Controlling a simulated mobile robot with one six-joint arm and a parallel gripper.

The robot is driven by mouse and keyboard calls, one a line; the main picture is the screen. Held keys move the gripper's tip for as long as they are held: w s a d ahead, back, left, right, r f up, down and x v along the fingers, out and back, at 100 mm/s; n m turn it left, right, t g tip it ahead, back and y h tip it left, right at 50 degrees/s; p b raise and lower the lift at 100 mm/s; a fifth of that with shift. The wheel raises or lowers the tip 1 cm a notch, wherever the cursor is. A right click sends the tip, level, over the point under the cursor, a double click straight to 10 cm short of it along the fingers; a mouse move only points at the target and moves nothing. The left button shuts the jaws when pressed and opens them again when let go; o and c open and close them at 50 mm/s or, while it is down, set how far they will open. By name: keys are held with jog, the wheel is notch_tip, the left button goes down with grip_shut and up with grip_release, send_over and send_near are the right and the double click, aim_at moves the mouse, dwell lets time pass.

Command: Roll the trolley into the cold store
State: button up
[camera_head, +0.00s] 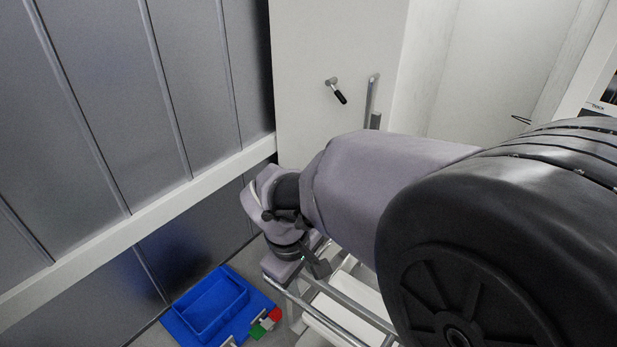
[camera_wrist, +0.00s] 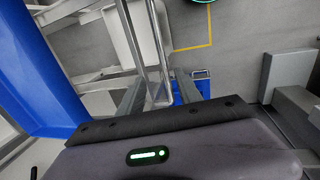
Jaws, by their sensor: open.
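The trolley (camera_head: 350,309) has silver tubular rails and pale shelves, and stands low in the middle of the head view, partly hidden behind my arm. My gripper (camera_head: 312,266) is at its near-left corner, by the end of the rails. In the wrist view my gripper (camera_wrist: 158,92) is open, with its two dark fingers on either side of a metal rail (camera_wrist: 152,50). I cannot tell whether either finger touches the rail. A white door or panel (camera_head: 312,45) with a black-gripped lever handle is at the top; I cannot tell whether it is the cold store's.
Grey ribbed panels (camera_head: 95,95) and a white rail line the left side. A blue bin (camera_head: 212,303) lies low left, with red and green pieces beside it. A yellow line (camera_wrist: 212,30) marks the grey floor. Grey blocks (camera_wrist: 285,78) stand at right in the wrist view.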

aim_at(316, 313)
jog(key=d+f+b, duration=0.1)
jog(key=f+b, duration=0.1)
jog(key=f, duration=0.3)
jog(key=d+f+b, duration=0.1)
jog(key=f+b, duration=0.2)
jog(key=f, duration=0.3)
jog(key=w+d+f+b, duration=0.1)
jog(key=f+b, duration=0.1)
jog(key=f, duration=0.3)
jog(key=shift+w+f, duration=0.1)
jog(key=shift+f, duration=0.15)
grip_shut()
dwell(0.4)
